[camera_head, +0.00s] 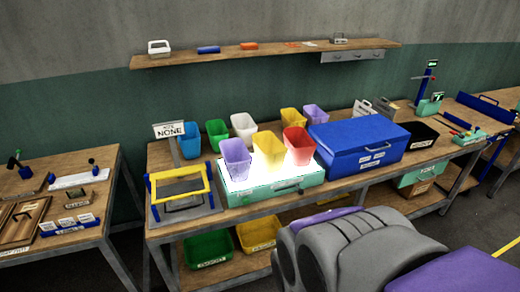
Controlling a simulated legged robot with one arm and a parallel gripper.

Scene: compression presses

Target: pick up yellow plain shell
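Two yellow cup-like shells show. One yellow shell (268,148) stands upright on the brightly lit top of a green box-like unit (245,197), between a purple shell (236,158) and a red shell (299,146). The other yellow shell (292,120) stands behind on the wooden bench, next to another purple shell (316,115). I cannot tell whether either has a pattern. Grey and purple parts of my own body fill the lower right. My gripper is not in view.
Blue (189,141), green (217,133) and white (243,127) shells stand at the bench's back left. A yellow frame (182,184) and a large blue case (358,147) flank the green unit. Bins sit on the lower shelf. A wall shelf (265,54) hangs above.

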